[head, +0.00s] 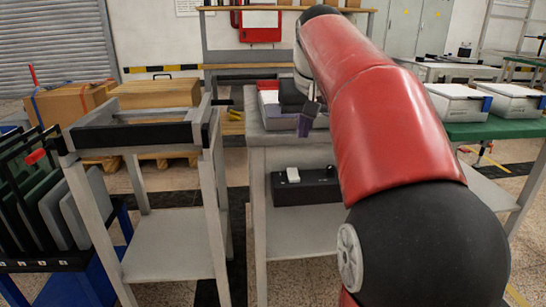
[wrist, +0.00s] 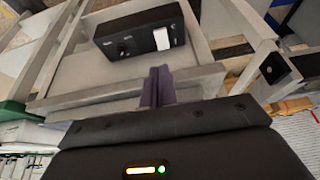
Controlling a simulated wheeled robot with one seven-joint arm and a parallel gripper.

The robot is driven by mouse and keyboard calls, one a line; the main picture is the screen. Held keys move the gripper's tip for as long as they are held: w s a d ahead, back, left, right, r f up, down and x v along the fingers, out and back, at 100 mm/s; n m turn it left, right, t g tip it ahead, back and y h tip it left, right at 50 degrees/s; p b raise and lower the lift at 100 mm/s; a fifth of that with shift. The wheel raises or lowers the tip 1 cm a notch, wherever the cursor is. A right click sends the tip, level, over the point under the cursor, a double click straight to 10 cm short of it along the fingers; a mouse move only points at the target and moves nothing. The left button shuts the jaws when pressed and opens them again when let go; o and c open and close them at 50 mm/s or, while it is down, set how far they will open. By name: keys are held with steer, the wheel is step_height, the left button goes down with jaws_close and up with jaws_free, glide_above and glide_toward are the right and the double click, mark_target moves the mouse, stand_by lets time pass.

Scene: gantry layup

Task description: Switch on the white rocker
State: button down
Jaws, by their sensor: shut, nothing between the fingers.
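The white rocker (head: 293,175) sits on the front of a long black box (head: 318,190), near its left end in the head view. In the wrist view the rocker (wrist: 162,38) is at the right end of the black box (wrist: 143,32), with a dark round knob (wrist: 123,47) at the other end. I cannot tell whether the rocker is on or off. My gripper (head: 304,128) is shut and empty, its purple fingers above the box and apart from it. The fingers also show in the wrist view (wrist: 157,88).
A grey frame table (head: 150,135) and a rack of panels (head: 50,200) stand to the left. A green table (head: 495,131) with white cases is at right.

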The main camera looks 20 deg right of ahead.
steer(key=shift+w+d+r, duration=0.2)
steer(key=shift+w+d, duration=0.15)
steer(key=shift+w, duration=0.35)
steer(key=shift+f, duration=0.1)
steer(key=b, duration=0.3)
glide_toward(295, 171)
steer(key=x, duration=0.6)
steer(key=shift+w+f, duration=0.15)
steer(key=shift+f, duration=0.25)
